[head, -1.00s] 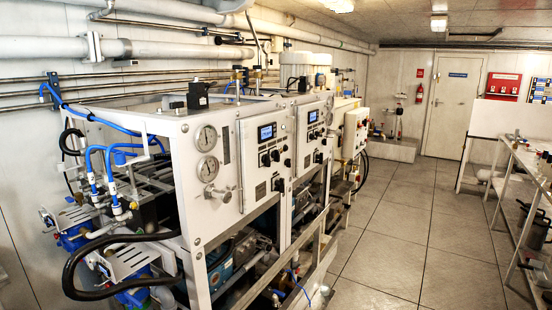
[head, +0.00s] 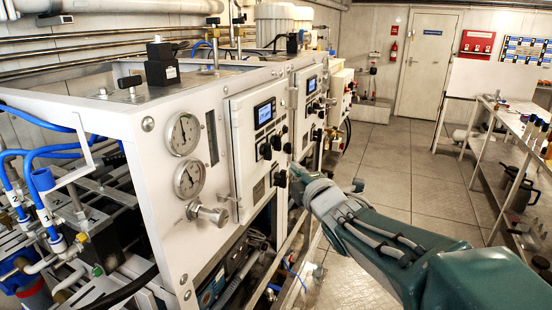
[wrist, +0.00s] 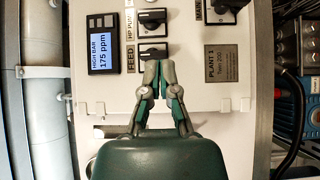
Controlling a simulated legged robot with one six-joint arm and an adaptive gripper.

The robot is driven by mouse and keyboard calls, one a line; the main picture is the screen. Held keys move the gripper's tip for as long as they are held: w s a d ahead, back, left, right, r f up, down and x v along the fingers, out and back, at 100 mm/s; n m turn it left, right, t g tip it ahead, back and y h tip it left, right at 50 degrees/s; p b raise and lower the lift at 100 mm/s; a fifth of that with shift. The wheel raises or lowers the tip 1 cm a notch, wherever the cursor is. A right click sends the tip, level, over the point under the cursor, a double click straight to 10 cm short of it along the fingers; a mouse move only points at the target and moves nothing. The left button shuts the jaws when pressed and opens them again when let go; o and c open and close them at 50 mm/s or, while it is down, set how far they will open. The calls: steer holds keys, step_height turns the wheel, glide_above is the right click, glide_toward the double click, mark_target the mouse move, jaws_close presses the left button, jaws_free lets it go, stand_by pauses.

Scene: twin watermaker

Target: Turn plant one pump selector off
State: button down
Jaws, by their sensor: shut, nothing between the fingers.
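The plant one control panel (head: 245,165) is a white door on the nearer cabinet, with a lit display (head: 264,112) and several black selector knobs (head: 265,151). In the wrist view the panel appears turned sideways. It shows a knob marked HP PUMP (wrist: 152,18), a knob marked FEED (wrist: 153,52), a partly cut-off knob marked MAIN (wrist: 223,14) and a PLANT 1 plate (wrist: 222,65). My gripper (wrist: 158,64) is shut and empty, its fingertips just below the FEED knob in that view. I cannot tell whether they touch. In the head view my gripper (head: 295,172) is beside the panel.
Two round gauges (head: 183,134) and a metal valve knob (head: 208,215) are on the cabinet's near face. A second panel (head: 308,100) stands just beyond. Tiled floor (head: 385,170) is clear towards the door (head: 428,65). A bench (head: 510,125) with items stands at right.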

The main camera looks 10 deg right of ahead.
mark_target(274, 148)
steer(key=shift+w+a, duration=0.3)
steer(key=shift+w, duration=1.3)
steer(key=shift+w+a, duration=0.35)
steer(key=shift+w, duration=1.2)
steer(key=shift+w+a, duration=0.3)
steer(key=shift+w, duration=1.3)
steer(key=shift+w+f, duration=0.1)
